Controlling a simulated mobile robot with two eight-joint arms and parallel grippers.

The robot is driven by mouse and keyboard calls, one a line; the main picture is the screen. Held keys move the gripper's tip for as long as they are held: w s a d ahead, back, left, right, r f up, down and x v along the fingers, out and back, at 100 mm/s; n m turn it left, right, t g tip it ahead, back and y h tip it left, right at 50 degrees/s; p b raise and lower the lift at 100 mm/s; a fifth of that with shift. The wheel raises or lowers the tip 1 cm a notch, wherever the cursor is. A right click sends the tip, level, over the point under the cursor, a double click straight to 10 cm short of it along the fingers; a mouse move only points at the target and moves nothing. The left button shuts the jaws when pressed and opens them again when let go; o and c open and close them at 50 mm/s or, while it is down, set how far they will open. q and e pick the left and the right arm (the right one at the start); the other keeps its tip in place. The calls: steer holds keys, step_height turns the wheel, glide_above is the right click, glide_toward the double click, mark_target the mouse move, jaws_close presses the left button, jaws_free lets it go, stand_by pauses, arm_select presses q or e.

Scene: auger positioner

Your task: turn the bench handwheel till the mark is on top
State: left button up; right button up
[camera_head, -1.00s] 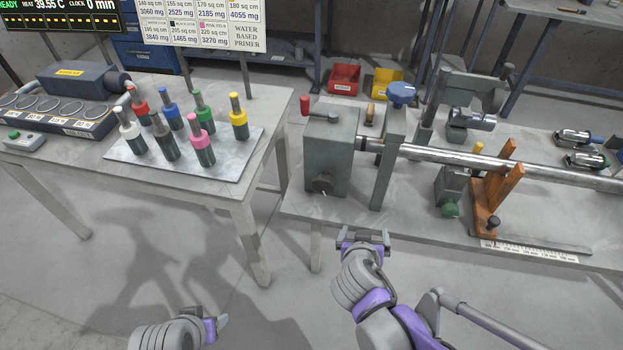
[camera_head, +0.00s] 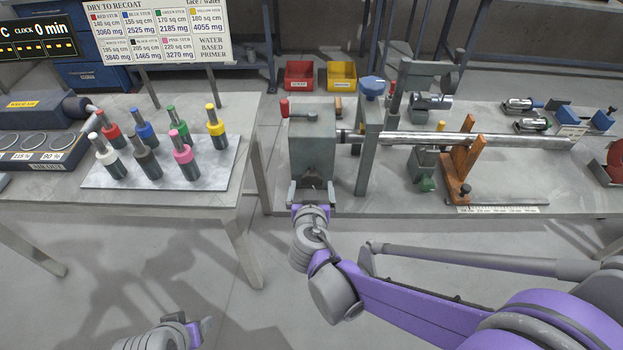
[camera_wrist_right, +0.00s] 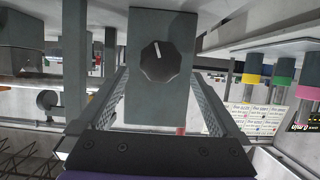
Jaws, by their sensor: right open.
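The bench handwheel (camera_wrist_right: 160,66) is a small dark faceted knob on the front of a grey-green housing (camera_head: 312,152). In the right wrist view, which is upside down, its white mark (camera_wrist_right: 157,49) points up in the picture, so the mark sits near the bottom of the wheel. My right gripper (camera_head: 311,196) is open in front of the housing. In the wrist view its fingers lie on both sides of the wheel, apart from it. In the head view the gripper largely hides the wheel. My left gripper (camera_head: 197,331) is low at the bottom edge, away from the bench.
A red-handled lever (camera_head: 285,107) tops the housing. A grey post with a blue knob (camera_head: 372,87) and a long steel shaft (camera_head: 480,139) stand to the right, with an orange support (camera_head: 460,165). A left table holds several coloured stubs on a plate (camera_head: 92,181).

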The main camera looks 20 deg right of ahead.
mark_target(311, 181)
steer(key=x, duration=0.5)
steer(key=shift+w+f, duration=0.1)
steer(key=shift+w, duration=0.1)
steer(key=c, duration=1.3)
